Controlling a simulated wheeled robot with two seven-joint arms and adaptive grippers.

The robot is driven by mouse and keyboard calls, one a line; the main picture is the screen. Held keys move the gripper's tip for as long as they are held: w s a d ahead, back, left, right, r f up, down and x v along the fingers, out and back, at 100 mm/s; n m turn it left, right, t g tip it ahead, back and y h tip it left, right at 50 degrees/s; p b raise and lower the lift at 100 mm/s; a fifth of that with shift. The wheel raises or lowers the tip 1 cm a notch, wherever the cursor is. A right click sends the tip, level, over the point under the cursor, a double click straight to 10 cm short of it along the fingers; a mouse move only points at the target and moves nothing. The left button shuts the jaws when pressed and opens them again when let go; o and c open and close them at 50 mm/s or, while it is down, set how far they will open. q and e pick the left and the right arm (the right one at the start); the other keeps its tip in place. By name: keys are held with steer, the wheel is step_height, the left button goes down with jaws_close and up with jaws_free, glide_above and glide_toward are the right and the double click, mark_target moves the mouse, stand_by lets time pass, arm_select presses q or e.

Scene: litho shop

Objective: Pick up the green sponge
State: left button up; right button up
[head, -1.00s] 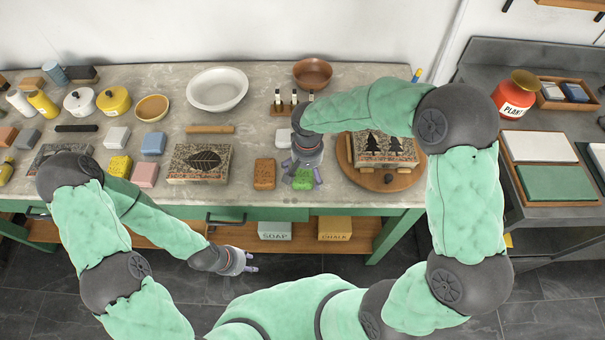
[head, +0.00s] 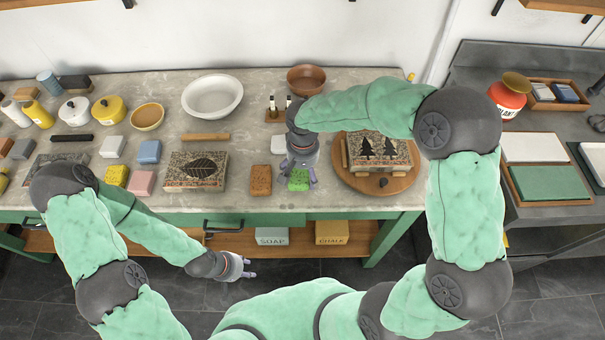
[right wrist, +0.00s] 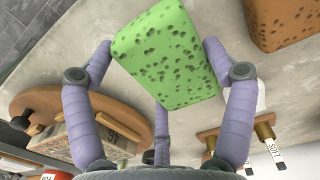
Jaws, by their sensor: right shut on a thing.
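The green sponge (head: 298,180) is at the front part of the worktop in the head view, partly hidden by my right gripper (head: 301,172). In the right wrist view the sponge (right wrist: 168,58) is large and pitted, between the purple fingers of my right gripper (right wrist: 158,75). The right gripper is shut on it. Whether the sponge is clear of the worktop is hard to tell. My left gripper (head: 240,269) hangs in front of the bench, away from the sponge; its fingers are too small to judge.
An orange-brown sponge (head: 261,180) lies just left of the green one. A round wooden board (head: 345,182) with a tree-printed stone stands to the right. A leaf-printed stone (head: 197,171) lies further left.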

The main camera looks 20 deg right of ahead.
steer(key=s+a+r, duration=0.1)
steer(key=r, duration=0.1)
steer(key=a+r+p, duration=0.1)
steer(key=a+r, duration=0.1)
steer(key=s+a+r+p, duration=0.1)
steer(key=r, duration=0.2)
steer(key=shift+s+a, duration=0.3)
steer(key=s+a+r+p, duration=0.1)
steer(key=s+a+r, duration=0.2)
steer(key=a, duration=0.4)
steer(key=shift+s+a+r+p, duration=0.25)
steer(key=shift+s+p, duration=0.1)
steer(key=shift+s, duration=0.45)
steer(key=shift+f, duration=0.1)
steer(key=o, duration=0.5)
steer(key=shift+c, duration=0.2)
steer(key=c, duration=0.5)
